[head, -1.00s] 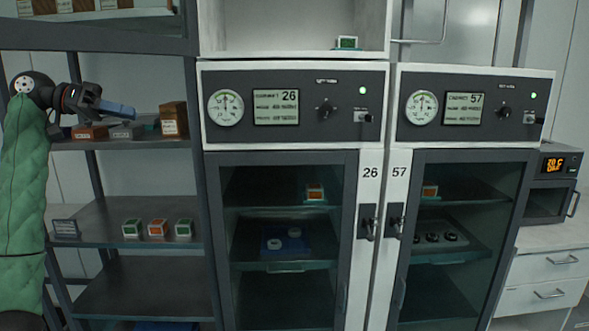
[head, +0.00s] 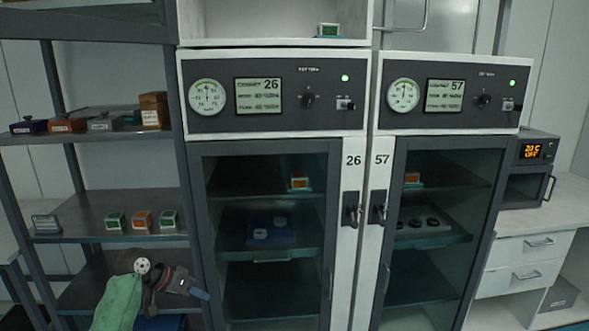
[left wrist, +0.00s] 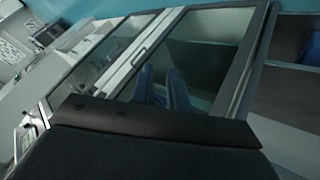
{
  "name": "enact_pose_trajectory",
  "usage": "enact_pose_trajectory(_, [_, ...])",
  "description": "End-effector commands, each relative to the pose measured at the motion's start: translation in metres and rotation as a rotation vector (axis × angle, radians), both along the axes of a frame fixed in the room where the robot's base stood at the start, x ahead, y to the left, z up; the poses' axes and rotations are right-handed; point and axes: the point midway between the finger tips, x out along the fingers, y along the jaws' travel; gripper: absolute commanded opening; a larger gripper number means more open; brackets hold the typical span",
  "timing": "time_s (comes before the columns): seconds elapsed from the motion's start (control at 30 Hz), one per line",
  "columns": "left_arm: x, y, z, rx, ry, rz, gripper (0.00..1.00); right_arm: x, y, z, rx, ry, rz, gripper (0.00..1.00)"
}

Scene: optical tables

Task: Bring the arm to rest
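My left arm comes in at the lower left of the head view, with its green sleeve low in the picture. The left gripper (head: 199,293) is in front of the lowest shelf, to the left of cabinet 26 (head: 272,90), with its blue fingertips pointing right. At this size I cannot tell whether its fingers are apart. In the left wrist view two blue fingers (left wrist: 163,88) show past the dark wrist housing, with a gap between them and nothing seen in it. My right gripper is in neither view.
The open shelf rack (head: 95,215) at left holds small boxes and several coloured cubes. Cabinet 57 (head: 450,92) stands beside cabinet 26; both glass doors are closed. A small oven (head: 527,170) sits on the white counter (head: 567,205) at right.

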Motion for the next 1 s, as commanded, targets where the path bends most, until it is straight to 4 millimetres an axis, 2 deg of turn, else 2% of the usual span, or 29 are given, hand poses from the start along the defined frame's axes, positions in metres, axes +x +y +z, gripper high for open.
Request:
enact_pose_trajectory(0.03, [-0.014, -0.008, -0.024, 0.016, 0.02, 0.008, 0.17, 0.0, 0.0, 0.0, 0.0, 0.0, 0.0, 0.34])
enact_pose_trajectory(0.2, [-0.057, -0.029, -0.089, 0.084, 0.067, 0.041, 0.17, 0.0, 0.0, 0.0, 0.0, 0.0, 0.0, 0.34])
enact_pose_trajectory(0.37, [-0.103, -0.046, -0.143, 0.145, 0.109, 0.071, 0.17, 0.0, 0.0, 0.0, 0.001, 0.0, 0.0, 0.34])
enact_pose_trajectory(0.5, [-0.148, -0.06, -0.182, 0.199, 0.143, 0.095, 0.17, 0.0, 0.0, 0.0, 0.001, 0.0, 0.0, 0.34])
enact_pose_trajectory(0.7, [-0.215, -0.077, -0.227, 0.275, 0.189, 0.129, 0.17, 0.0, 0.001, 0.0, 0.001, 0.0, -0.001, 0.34])
enact_pose_trajectory(1.0, [-0.321, -0.095, -0.27, 0.391, 0.253, 0.181, 0.17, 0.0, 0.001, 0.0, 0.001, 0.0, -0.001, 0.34])
